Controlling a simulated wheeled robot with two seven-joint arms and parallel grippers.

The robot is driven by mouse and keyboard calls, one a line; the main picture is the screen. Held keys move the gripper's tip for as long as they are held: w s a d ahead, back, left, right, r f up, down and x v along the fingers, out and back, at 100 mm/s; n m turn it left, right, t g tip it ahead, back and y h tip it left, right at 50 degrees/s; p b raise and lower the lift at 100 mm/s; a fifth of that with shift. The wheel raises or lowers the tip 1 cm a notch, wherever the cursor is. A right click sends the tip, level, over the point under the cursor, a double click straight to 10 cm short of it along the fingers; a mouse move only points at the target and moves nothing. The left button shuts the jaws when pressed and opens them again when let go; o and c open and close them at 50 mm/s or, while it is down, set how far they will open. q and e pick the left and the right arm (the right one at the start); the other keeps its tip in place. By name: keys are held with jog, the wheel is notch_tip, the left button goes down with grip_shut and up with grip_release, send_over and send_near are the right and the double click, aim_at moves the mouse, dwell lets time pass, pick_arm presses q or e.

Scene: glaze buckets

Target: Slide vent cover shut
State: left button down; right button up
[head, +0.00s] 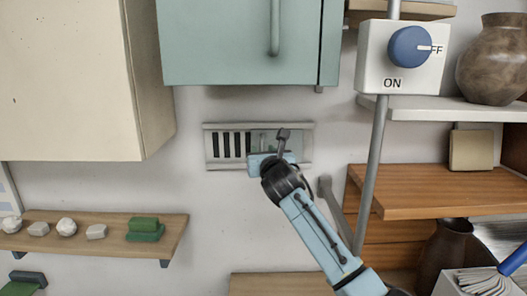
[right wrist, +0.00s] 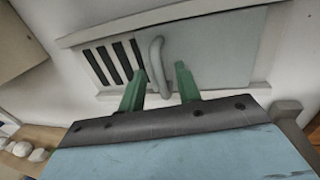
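The vent (head: 222,126) is a pale frame on the wall under the green cabinet, with dark slots bare in its left part. Its grey-green cover (head: 298,145) lies over the right part; the cover also shows in the right wrist view (right wrist: 225,55). The cover's upright grey handle (right wrist: 156,60) stands at its left side. My right gripper (right wrist: 160,72) is open, its green fingers on either side of the handle, the left one nearer; contact cannot be told. In the head view the right gripper (head: 270,160) hides the vent's lower middle. My left gripper is not in view.
A white switch box (head: 375,70) with a blue knob (head: 408,47) is on a pole right of the vent. A wooden shelf (head: 180,228) with stones and a green block (head: 146,229) is at lower left. Wooden shelves (head: 440,190) stand at right.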

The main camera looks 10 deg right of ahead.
jog(key=shift+w, duration=0.1)
grip_shut()
dwell(0.3)
